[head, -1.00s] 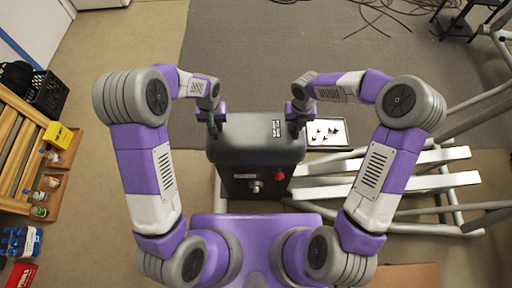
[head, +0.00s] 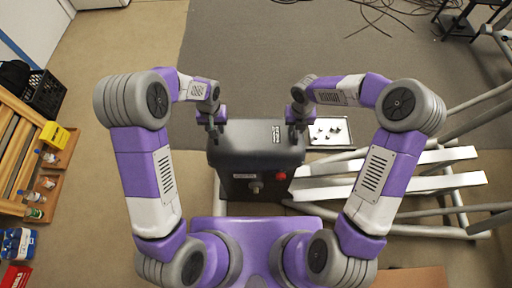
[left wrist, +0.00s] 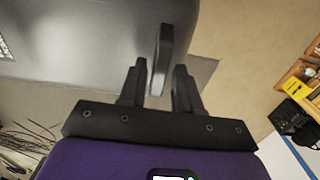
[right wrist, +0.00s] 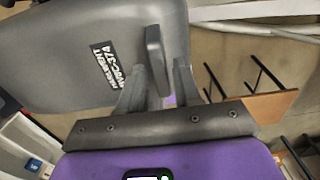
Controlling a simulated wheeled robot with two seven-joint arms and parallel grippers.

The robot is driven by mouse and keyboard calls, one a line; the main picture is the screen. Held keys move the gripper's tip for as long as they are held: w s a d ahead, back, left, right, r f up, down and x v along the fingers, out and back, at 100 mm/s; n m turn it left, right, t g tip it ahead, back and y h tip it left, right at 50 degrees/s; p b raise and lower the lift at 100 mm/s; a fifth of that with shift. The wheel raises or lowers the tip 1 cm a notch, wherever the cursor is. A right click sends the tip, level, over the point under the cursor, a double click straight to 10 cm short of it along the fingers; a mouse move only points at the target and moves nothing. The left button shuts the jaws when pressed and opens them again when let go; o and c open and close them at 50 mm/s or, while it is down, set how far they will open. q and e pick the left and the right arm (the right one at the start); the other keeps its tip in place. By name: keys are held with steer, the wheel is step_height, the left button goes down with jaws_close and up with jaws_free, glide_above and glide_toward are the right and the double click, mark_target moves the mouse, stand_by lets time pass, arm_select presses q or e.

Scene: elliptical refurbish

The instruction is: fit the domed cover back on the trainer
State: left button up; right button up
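The domed cover (head: 256,142) is dark grey and sits on top of the black-fronted trainer body (head: 240,185); I cannot tell from above if any gap remains between them.
A tray of small dark parts (head: 329,132) lies right of the trainer. Pale frame rails (head: 400,180) stretch to the right. A wooden rack with bottles (head: 45,185), a yellow box (head: 55,136) and a black crate (head: 42,94) stand left. The back mat is mostly clear.

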arm_select(q)
steer(key=shift+o, duration=0.9)
steer(key=shift+r, duration=0.1)
arm_select(e)
steer(key=shift+o, duration=0.9)
steer(key=shift+r, duration=0.1)
arm_select(q)
step_height(320, 180, up, 12)
arm_select(e)
step_height(320, 180, up, 12)
arm_select(q)
steer(key=shift+s, duration=0.1)
arm_select(e)
steer(key=shift+s, duration=0.1)
